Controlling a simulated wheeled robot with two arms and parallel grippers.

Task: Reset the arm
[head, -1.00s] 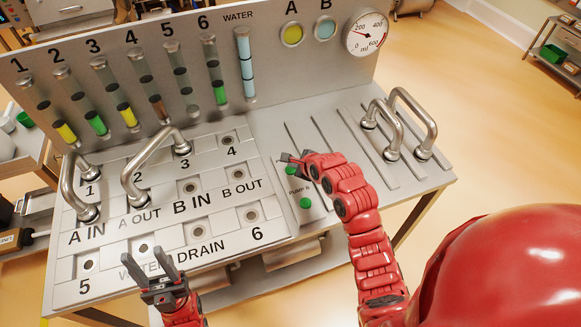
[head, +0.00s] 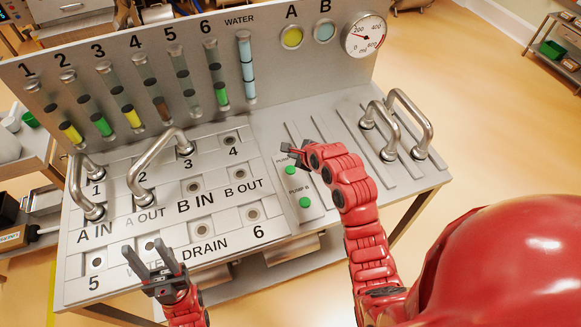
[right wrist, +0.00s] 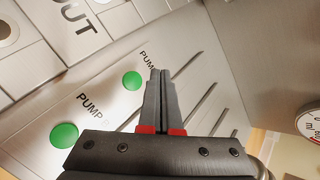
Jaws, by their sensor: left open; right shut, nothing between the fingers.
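My left gripper (head: 162,262) is open and empty over the front of the port panel, covering part of the WATER label. My right gripper (head: 290,150) is shut and empty, above the panel beside the upper green pump button (head: 290,170). In the right wrist view, my right gripper's fingers (right wrist: 159,75) are together, with the upper green button (right wrist: 132,80) to their left. The lower green button, labelled PUMP B (head: 305,202), is apart from the gripper. In the right wrist view, a green button (right wrist: 64,135) shows at lower left.
One metal pipe (head: 80,190) joins port 1 and A IN; another (head: 155,160) joins port 3 and A OUT. Two spare pipes (head: 420,120) stand at the right.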

